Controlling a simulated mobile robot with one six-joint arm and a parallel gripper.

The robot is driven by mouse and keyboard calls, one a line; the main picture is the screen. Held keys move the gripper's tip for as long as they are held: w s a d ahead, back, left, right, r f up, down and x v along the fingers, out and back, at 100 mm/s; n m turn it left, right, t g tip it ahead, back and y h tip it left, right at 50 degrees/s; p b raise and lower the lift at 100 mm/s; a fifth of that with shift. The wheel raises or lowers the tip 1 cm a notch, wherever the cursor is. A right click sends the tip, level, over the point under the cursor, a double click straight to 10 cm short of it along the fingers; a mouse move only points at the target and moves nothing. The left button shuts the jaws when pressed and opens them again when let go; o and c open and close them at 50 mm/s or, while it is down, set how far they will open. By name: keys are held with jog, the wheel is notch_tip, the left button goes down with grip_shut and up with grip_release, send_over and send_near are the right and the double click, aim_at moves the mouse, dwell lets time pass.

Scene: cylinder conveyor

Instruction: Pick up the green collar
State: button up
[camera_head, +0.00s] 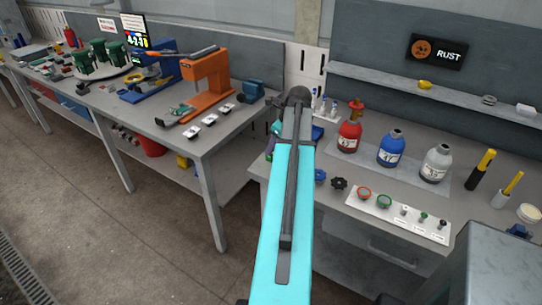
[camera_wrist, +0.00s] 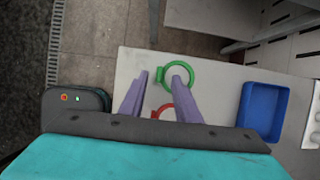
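The green collar (camera_wrist: 165,78) is a ring lying on a light grey bench top in the wrist view. My gripper (camera_wrist: 162,73) is open above it, with two purple fingers. The left fingertip is left of the collar, and the right fingertip overlaps its opening, so the collar's left wall shows between them. I cannot tell how far above the bench the fingertips are. In the head view my teal arm hides most of this spot. Another green ring (camera_head: 384,201) sits on a white labelled board (camera_head: 400,224) there.
A blue tray (camera_wrist: 262,108) stands to the right. The bench edge is just beyond the collar. Bottles, including a red one (camera_head: 349,138), stand farther right in the head view.

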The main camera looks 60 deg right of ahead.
jog(key=shift+p+x, duration=0.5)
jog(key=shift+x, duration=1.2)
jog(key=shift+s, duration=0.1)
grip_shut()
